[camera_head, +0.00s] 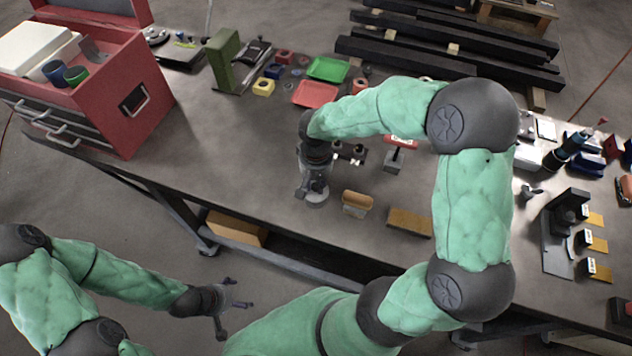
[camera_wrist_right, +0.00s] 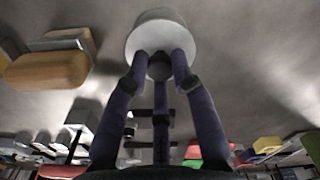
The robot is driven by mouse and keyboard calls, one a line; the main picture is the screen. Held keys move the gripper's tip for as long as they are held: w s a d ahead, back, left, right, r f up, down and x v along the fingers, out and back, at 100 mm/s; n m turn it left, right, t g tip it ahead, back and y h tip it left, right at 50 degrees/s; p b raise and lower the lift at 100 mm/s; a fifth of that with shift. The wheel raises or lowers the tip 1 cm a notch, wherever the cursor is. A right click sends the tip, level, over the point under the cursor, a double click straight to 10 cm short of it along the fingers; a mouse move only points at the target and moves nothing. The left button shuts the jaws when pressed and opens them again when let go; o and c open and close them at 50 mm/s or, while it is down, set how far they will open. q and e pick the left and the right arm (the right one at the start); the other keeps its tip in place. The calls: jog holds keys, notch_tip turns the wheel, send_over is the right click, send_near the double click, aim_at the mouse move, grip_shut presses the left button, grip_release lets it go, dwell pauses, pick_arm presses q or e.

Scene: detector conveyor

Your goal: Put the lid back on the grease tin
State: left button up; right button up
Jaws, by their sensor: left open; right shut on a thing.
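My right gripper (camera_head: 314,188) points down at the bench top near its front edge. In the right wrist view its fingers (camera_wrist_right: 159,66) are closed around the dark knob of a pale round lid (camera_wrist_right: 142,42). A silver-grey round body (camera_head: 316,199) shows under the fingers in the head view. I take it as the lid with the grease tin; the fingers partly hide it, and I cannot tell whether the lid is seated or held just above. My left gripper (camera_head: 228,304) is open and empty, off the bench at the lower left.
A red toolbox (camera_head: 125,90) stands at left; green (camera_head: 328,69) and red (camera_head: 316,94) trays lie behind. The bench left of the right gripper is clear.

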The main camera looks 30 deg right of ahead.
jog(key=o, duration=1.5)
jog(key=shift+r, duration=0.15)
jog(key=shift+r+p, duration=2.45)
jog(key=shift+r, duration=0.95)
grip_shut()
